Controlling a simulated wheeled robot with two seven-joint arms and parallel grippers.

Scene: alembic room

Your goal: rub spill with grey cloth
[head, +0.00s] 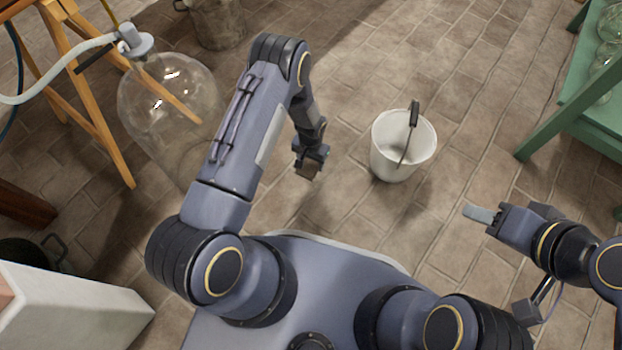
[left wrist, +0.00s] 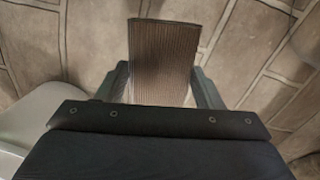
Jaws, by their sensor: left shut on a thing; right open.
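My left gripper (head: 310,158) points down above the brick floor, left of the white bucket. It is shut on a flat, finely ribbed, grey-brown piece that I take for the grey cloth (head: 307,171). In the left wrist view the cloth (left wrist: 163,58) stands out between the two fingers, with floor bricks behind it. I cannot tell whether it touches the floor. My right gripper (head: 480,214) is open, low at the right, apart from the bucket. I cannot make out a spill on the floor in either view.
A white bucket (head: 400,150) with a dark-gripped handle stands near the middle. A large glass vessel (head: 170,100) with a hose and a wooden stand (head: 95,125) are at the left. A green table (head: 560,105) is at the right. Bare floor lies beyond the bucket.

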